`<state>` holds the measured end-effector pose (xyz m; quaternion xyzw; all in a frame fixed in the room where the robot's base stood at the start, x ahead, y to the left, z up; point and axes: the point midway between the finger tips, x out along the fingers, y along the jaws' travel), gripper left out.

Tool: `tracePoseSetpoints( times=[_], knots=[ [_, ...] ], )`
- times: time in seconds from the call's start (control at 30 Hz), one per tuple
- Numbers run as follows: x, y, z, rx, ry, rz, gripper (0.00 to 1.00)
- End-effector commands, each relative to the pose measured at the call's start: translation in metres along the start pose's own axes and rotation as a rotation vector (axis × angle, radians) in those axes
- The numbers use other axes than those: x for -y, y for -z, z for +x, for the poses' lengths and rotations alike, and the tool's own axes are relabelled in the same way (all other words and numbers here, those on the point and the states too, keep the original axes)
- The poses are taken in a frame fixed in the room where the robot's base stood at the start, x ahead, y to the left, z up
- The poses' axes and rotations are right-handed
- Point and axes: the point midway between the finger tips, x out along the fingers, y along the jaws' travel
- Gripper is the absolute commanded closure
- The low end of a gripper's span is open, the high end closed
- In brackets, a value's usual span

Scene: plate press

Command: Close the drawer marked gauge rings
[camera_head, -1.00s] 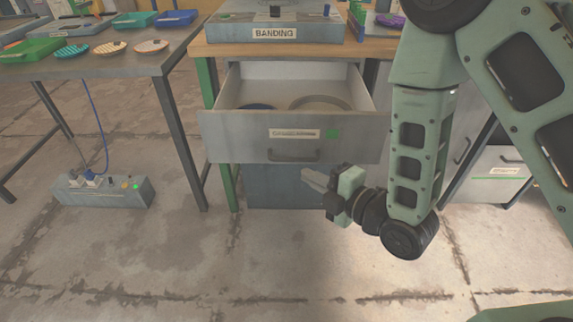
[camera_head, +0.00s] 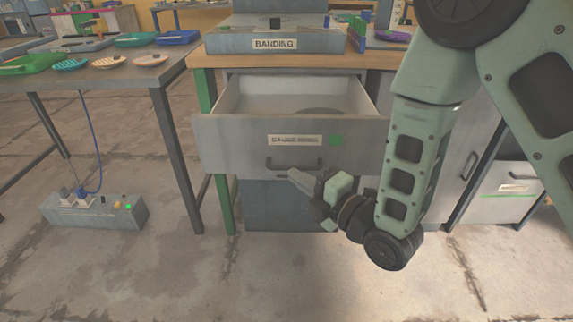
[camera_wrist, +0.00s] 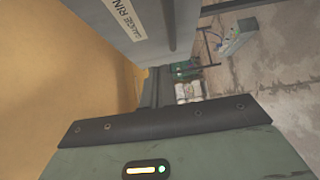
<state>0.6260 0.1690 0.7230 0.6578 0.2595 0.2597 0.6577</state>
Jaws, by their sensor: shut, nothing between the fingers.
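The drawer marked gauge rings (camera_head: 228,150) stands pulled out under the banding bench in the head view. Its grey front carries a label, a green square and a dark bar handle (camera_head: 293,164). A round ring-like thing lies partly hidden behind the front inside. My gripper (camera_head: 292,176) is shut and empty, just below the handle and close to the front's lower part; I cannot tell whether it touches.
The banding unit (camera_head: 272,40) stands on the wooden bench top above. A table (camera_head: 110,70) with coloured trays and discs is at left. A power box (camera_head: 95,211) with a blue cable lies on the floor there. Another cabinet drawer (camera_head: 505,190) is at right. The front floor is clear.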

Motion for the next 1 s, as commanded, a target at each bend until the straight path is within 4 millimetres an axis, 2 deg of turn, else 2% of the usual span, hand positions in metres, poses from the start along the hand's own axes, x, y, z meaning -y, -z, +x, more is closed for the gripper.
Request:
tracePoseSetpoints(
  times=[0.2,0.4,0.6,1.0],
  knots=[
    [-0.001,0.0,0.044,0.0,-0.003,0.0,1.0],
    [-0.001,-0.022,0.063,0.003,-0.001,0.0,1.0],
    [-0.001,-0.029,0.069,0.001,0.0,0.0,1.0],
    [0.0,-0.03,0.071,0.001,0.0,0.0,1.0]
  ],
)
